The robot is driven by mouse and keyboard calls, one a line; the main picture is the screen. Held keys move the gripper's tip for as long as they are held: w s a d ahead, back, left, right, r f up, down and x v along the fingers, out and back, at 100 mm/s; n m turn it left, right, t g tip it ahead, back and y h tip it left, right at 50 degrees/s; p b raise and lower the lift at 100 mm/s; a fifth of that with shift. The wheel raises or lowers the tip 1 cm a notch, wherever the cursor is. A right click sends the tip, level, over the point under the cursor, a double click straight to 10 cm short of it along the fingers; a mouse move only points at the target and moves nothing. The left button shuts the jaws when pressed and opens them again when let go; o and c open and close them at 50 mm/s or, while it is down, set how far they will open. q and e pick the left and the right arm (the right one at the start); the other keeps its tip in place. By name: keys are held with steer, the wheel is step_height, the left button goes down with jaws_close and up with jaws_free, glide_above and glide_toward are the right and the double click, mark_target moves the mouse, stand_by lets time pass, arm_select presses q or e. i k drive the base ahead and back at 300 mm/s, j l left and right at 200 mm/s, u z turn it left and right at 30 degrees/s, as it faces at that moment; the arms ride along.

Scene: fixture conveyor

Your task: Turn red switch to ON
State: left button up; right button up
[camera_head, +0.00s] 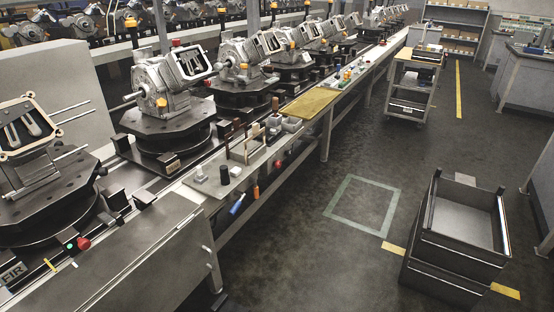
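A small red switch or knob (84,243) sits at the lower left, near the edge of the conveyor bench. A small green light or button (70,246) is just left of it. The red part's setting cannot be read at this size, and no ON mark is legible. Another small red knob (277,164) shows at the front edge of the bench farther along. Neither of my grippers is in view.
A grey metal cabinet panel (125,255) fronts the bench at lower left. Engine castings (165,85) stand on round dark fixtures along the conveyor. Stacked grey crates (430,245) stand at lower right. A cart (408,100) is farther back. The floor between is mostly clear.

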mark_target(277, 164)
steer(key=i+l, duration=0.2)
steer(key=l, duration=0.2)
steer(key=i+l+u, duration=0.1)
steer(key=l, duration=0.3)
steer(key=i+l, duration=0.25)
steer(key=l, duration=0.15)
steer(key=i+l, duration=0.2)
steer(key=l, duration=0.25)
steer(key=i+l+u, duration=0.1)
steer(key=l, duration=0.3)
steer(key=i+l, duration=0.25)
steer(key=l, duration=0.15)
steer(key=i+l+u, duration=0.1)
steer(key=l, duration=0.35)
steer(key=i+l, duration=0.2)
steer(key=l, duration=0.25)
